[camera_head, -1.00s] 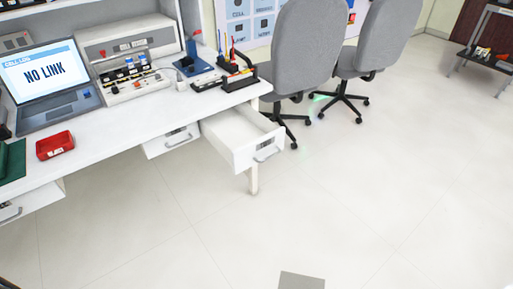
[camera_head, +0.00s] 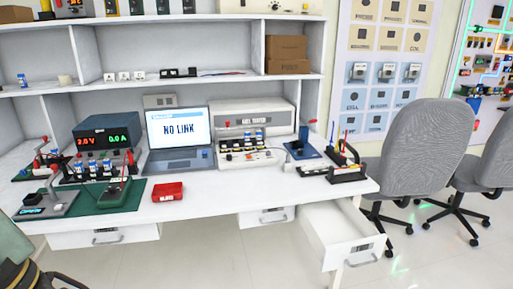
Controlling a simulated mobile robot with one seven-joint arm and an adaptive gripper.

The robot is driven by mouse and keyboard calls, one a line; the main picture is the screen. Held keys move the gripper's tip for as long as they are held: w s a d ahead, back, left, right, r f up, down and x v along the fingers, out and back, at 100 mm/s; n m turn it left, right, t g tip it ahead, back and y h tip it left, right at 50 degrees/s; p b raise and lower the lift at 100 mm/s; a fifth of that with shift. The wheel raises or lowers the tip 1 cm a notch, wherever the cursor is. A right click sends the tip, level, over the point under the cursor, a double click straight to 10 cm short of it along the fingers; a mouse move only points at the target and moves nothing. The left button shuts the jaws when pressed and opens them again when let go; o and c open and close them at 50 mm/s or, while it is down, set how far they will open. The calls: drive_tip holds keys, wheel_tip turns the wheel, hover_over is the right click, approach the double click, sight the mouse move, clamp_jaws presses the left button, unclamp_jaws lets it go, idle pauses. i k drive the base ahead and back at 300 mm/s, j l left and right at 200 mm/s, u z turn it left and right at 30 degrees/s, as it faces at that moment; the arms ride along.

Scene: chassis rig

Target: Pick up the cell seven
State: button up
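No cell can be read as number seven at this size. Several small blue-and-white cells (camera_head: 92,170) stand in a rack in front of the power supply at the left. More cells (camera_head: 245,139) sit in the front of the white bench unit. A single blue-and-white cell-like cylinder (camera_head: 22,80) stands on the left shelf. Dark parts of my arm with my gripper (camera_head: 62,279) show at the bottom left corner, cut off by the frame. They are well below and in front of the bench, apart from every cell. Its fingers cannot be made out clearly.
The white bench (camera_head: 215,190) holds a laptop (camera_head: 180,130) reading NO LINK, a red tray (camera_head: 168,192), a green mat (camera_head: 122,195) and tool stands. An open drawer (camera_head: 345,243) juts out at the right front. Grey chairs (camera_head: 420,150) stand right of it.

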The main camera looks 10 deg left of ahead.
sight(247, 136)
drive_tip(key=z, duration=0.65)
drive_tip(key=i+j+z, duration=0.15)
drive_tip(key=j+z, duration=0.15)
drive_tip(key=i+j+z, duration=0.1)
drive_tip(key=j+z, duration=0.5)
drive_tip(key=i+j+z, duration=0.1)
drive_tip(key=j, duration=0.65)
drive_tip(key=j+z, duration=0.15)
drive_tip(key=j, duration=0.6)
drive_tip(key=i+j, duration=0.1)
drive_tip(key=j, duration=1.1)
